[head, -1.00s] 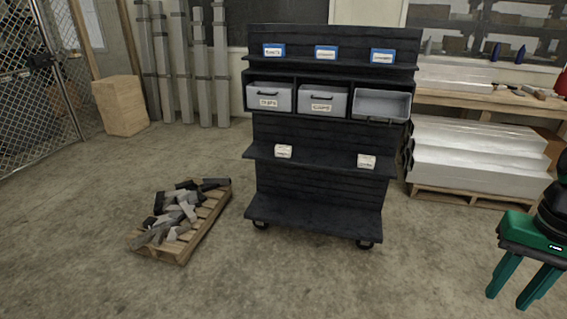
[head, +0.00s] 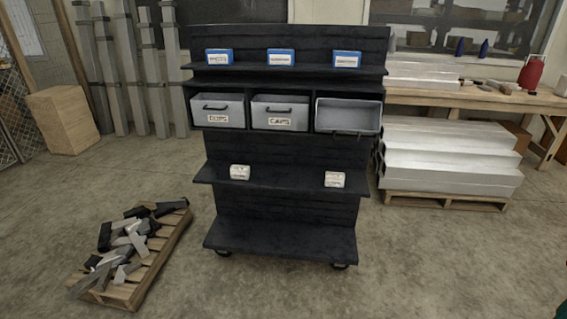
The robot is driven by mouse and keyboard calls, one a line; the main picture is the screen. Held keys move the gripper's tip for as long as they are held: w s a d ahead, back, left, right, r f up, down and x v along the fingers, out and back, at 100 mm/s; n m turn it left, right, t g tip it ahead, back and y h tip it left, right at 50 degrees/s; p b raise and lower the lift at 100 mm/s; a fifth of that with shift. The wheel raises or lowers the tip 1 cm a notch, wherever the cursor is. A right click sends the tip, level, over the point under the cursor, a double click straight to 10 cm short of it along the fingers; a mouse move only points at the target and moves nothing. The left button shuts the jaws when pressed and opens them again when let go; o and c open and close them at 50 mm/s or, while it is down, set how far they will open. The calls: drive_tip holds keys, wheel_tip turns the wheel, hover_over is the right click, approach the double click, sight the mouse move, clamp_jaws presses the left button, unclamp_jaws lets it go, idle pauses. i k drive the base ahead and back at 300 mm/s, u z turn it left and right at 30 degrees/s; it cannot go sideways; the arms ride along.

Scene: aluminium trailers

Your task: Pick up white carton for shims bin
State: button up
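Two small white cartons stand apart on the middle shelf of a black wheeled rack: a left carton (head: 240,172) and a right carton (head: 334,179). Their print is too small to read. Above them are three grey bins in a row of compartments. The left bin (head: 218,110) has a label I cannot read surely. The middle bin (head: 280,112) has a label that seems to read CAPS. The right bin (head: 347,115) looks tilted forward, its open inside showing and no label visible. My gripper is not in view.
The black rack (head: 285,215) has three blue-and-white boxes (head: 281,58) on top. A pallet with metal offcuts (head: 130,250) lies at left front. Stacked silver bars (head: 450,160) lie on a pallet at right, before a workbench. Floor at right front is clear.

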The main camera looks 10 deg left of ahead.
sight(240, 172)
drive_tip(key=z, duration=0.1)
drive_tip(key=i, duration=1.15)
drive_tip(key=u, duration=0.95)
drive_tip(key=i, duration=0.65)
drive_tip(key=u, duration=0.4)
